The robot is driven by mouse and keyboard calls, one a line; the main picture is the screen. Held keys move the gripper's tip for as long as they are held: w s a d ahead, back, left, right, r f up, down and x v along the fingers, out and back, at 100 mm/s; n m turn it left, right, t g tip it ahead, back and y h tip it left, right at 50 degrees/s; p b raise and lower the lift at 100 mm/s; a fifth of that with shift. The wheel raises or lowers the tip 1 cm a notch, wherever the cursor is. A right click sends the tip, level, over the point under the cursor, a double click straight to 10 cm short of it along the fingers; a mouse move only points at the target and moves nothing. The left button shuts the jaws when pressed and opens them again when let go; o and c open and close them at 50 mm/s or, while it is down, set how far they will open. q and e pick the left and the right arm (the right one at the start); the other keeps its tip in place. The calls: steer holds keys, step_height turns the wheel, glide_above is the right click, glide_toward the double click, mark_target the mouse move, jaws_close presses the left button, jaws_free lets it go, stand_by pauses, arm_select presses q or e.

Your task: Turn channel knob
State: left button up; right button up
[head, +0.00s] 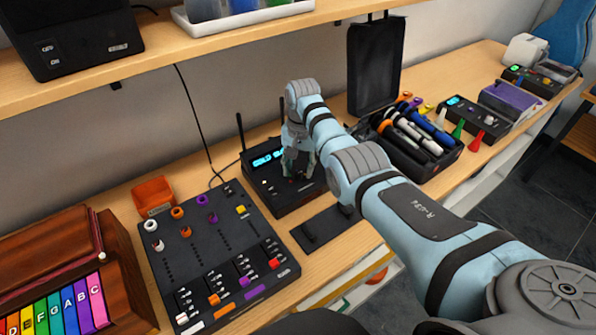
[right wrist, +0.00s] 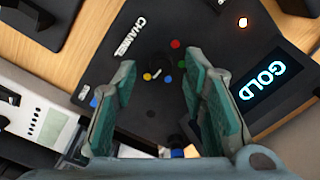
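The black receiver (head: 283,190) stands on the bench with two antennas and a lit blue display. In the right wrist view its display (right wrist: 264,81) reads "GOLD". The dark channel knob (right wrist: 166,68) sits near the printed word "CHANNEL" (right wrist: 130,38), with small coloured dots around it. My right gripper (head: 299,170) reaches down over the receiver's front face. In the right wrist view its fingers (right wrist: 160,75) are spread apart, one on each side of the knob, with a visible gap. I cannot tell whether they touch it. My left gripper is not in view.
A black mixer (head: 215,262) with colored knobs stands left of the receiver. A dark flat pad (head: 327,228) lies in front. A wooden shelf (head: 165,62) hangs above the back of the bench.

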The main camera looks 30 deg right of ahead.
steer(key=shift+w+f, duration=0.2)
steer(key=shift+f, duration=0.6)
steer(key=shift+s+a+r, duration=0.1)
steer(key=shift+s+r, duration=0.1)
steer(key=shift+s, duration=0.1)
steer(key=shift+c, duration=1.3)
jaws_close()
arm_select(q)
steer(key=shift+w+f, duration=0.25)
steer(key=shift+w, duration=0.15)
